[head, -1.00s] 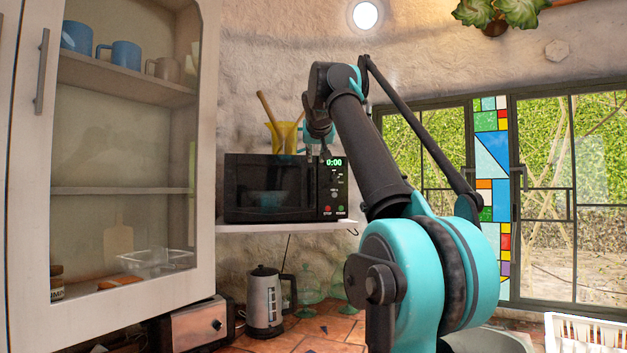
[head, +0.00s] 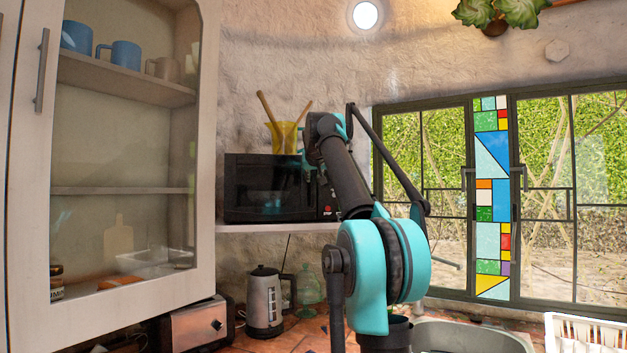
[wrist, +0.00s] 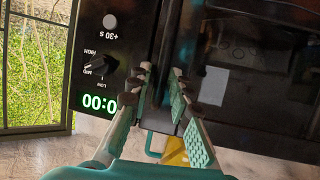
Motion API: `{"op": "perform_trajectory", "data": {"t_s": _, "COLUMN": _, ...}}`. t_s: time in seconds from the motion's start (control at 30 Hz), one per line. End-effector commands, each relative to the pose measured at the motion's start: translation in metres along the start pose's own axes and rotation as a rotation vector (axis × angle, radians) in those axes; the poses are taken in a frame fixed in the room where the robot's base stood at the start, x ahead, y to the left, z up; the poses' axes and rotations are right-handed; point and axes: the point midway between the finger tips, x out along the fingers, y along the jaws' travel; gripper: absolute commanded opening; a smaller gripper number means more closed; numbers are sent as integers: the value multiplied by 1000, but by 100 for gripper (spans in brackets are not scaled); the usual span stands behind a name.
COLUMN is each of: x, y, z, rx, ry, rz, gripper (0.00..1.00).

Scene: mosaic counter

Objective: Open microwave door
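The black microwave (head: 265,187) stands on a white wall shelf, with its door closed. Its dark glass door fills the right of the wrist view (wrist: 245,75). The control panel, with dial and green clock (wrist: 99,102), is at the left. My gripper (wrist: 162,70) is at the seam between panel and door, its fingers apart on either side of a dark upright strip that looks like the handle. Whether the pads touch it is not clear. In the head view, my arm hides the gripper and most of the panel.
A yellow cup (head: 282,137) with wooden utensils stands on top of the microwave. The glass-fronted cabinet (head: 205,200) is close on the left. A kettle (head: 265,300) and toaster (head: 197,325) stand on the counter below. A sink (head: 465,335) is at the lower right.

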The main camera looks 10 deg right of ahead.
Motion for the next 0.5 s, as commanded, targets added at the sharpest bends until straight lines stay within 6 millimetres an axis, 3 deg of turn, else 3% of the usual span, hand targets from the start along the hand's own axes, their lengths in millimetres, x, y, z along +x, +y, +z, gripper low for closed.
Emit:
{"op": "perform_trajectory", "data": {"t_s": 0.2, "x": 15, "y": 0, "z": 0, "rx": -1, "ry": 0, "rz": 0, "gripper": 20}}
{"op": "perform_trajectory", "data": {"t_s": 0.5, "x": 16, "y": 0, "z": 0, "rx": -1, "ry": 0, "rz": 0, "gripper": 17}}
